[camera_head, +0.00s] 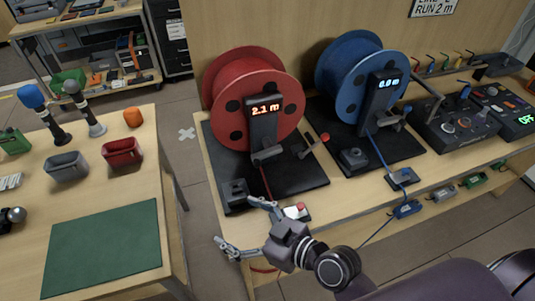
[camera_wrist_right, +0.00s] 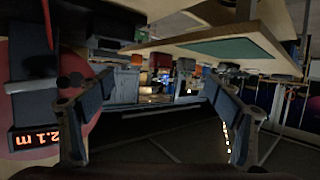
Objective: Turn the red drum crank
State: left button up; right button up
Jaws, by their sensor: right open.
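The red drum (camera_head: 228,82) stands on a black base on the bench, with a display post (camera_head: 263,122) reading 2.1 m. Its crank (camera_head: 313,145) has a grey arm and a red knob (camera_head: 325,137) on the drum's right side. My right gripper (camera_head: 238,222) is open and empty at the bench's front edge, below and left of the crank and apart from it. In the right wrist view, the spread fingers (camera_wrist_right: 155,92) have nothing between them, and part of the red drum (camera_wrist_right: 20,80) shows at left. The crank cannot be made out there. My left gripper is not in view.
A blue drum (camera_head: 345,85) reading 0.0 m stands right of the red one. A table with a green mat (camera_head: 105,248) and cups is at left. Control boxes (camera_head: 455,120) stand at right.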

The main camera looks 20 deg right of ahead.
jog(key=w+d+r+m+t, duration=0.1)
jog(key=w+d+r+t, duration=0.1)
jog(key=w+r+t, duration=0.15)
jog(key=m+t+h, duration=0.4)
jog(key=m+h, duration=0.1)
jog(key=h, duration=0.3)
send_near(267, 155)
jog(key=w, duration=0.3)
jog(key=shift+g, duration=0.25)
jog(key=w, duration=0.7)
jog(key=shift+w+p, duration=0.1)
jog(key=shift+p, duration=0.2)
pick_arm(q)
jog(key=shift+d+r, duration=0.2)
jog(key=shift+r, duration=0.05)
pick_arm(e)
jog(key=c, duration=1.2)
jog(key=shift+o, duration=0.2)
jog(key=shift+r, duration=0.1)
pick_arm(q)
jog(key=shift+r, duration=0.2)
pick_arm(e)
jog(key=shift+a, duration=0.1)
